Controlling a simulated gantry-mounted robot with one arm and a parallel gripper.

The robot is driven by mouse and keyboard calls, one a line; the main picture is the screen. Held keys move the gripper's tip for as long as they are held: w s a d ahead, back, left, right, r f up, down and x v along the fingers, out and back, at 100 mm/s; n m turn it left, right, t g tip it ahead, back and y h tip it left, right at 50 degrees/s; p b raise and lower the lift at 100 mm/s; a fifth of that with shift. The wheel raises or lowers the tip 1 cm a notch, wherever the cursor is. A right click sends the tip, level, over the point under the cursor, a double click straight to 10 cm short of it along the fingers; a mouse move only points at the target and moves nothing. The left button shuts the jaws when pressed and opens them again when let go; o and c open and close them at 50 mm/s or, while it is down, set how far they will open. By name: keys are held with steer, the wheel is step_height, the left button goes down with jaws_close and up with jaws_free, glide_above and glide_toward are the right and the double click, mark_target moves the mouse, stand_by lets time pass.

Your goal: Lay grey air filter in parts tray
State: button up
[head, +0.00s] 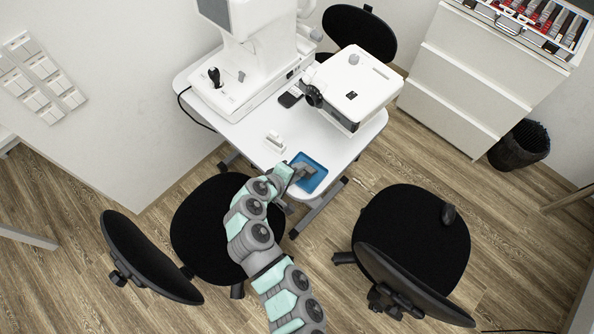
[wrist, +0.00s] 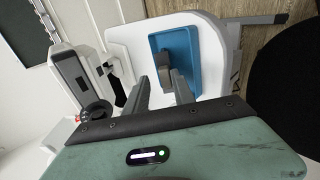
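The blue parts tray (head: 317,184) lies on the white table near its front edge; it also shows in the wrist view (wrist: 188,42). A grey piece, which looks like the air filter (wrist: 166,65), shows over the tray just beyond my fingertips. My gripper (wrist: 160,80) has its two fingers apart, with a visible gap between the left finger and the grey piece. The right finger overlaps the piece in the picture; I cannot tell whether they touch. In the head view my gripper (head: 300,171) is at the tray, and the filter is hard to tell from the fingers.
A white eye-test machine (head: 240,85) and a second white device (head: 352,88) stand on the table (head: 255,148) behind the tray. A small white item (head: 275,141) and a dark handheld item (head: 290,97) lie left of and behind it. Black chairs (head: 415,235) stand around the front.

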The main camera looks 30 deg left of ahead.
steer(key=shift+o, duration=0.7)
steer(key=shift+s, duration=0.1)
steer(key=v, duration=1)
steer(key=shift+s+r, duration=0.25)
steer(key=shift+w+a, duration=0.1)
